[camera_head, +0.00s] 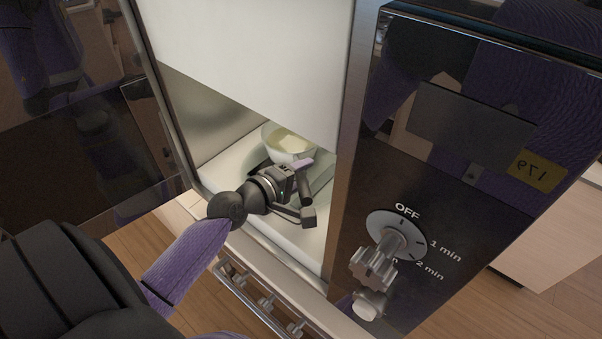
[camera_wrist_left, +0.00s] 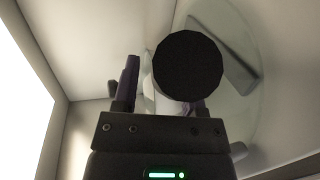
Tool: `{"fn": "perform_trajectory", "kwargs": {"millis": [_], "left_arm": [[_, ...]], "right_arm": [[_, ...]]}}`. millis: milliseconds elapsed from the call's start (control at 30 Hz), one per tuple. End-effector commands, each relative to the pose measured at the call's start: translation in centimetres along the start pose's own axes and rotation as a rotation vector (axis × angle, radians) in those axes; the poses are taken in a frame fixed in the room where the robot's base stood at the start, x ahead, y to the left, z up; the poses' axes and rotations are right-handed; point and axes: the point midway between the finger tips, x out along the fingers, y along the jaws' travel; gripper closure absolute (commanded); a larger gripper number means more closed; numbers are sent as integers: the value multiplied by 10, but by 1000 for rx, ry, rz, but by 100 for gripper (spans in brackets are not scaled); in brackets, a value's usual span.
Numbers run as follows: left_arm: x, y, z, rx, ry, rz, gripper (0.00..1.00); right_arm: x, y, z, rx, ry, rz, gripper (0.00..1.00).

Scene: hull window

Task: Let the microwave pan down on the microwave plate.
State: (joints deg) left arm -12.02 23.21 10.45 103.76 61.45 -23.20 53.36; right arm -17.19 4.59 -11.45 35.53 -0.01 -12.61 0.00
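The microwave pan (camera_head: 288,142), a pale bowl with a yellowish piece in it, is inside the open microwave. The clear glass microwave plate (camera_head: 254,160) shows around and under it; my gripper hides whether they touch. The plate also shows in the left wrist view (camera_wrist_left: 252,105). My left gripper (camera_head: 308,190) is inside the microwave at the pan's near side. Its fingers stand apart. A black round end (camera_wrist_left: 188,66), seemingly the pan's handle, lies in front of the right finger in the wrist view. A gap shows beside the left finger. My right gripper is not in view.
The microwave door (camera_head: 85,130) stands open at the left. The control panel (camera_head: 450,170) with its dial (camera_head: 375,262) is close on the right. A white panel (camera_head: 255,60) covers the upper opening. A metal rail (camera_head: 262,303) runs below the microwave.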

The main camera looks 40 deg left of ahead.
Motion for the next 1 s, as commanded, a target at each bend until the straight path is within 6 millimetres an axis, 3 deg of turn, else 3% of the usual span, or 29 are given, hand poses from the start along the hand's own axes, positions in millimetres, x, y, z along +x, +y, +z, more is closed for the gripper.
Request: {"fn": "perform_trajectory", "kwargs": {"millis": [1000], "left_arm": [[-12, -1, 0, -3, 0, -1, 41]], "right_arm": [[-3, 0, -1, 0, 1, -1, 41]]}}
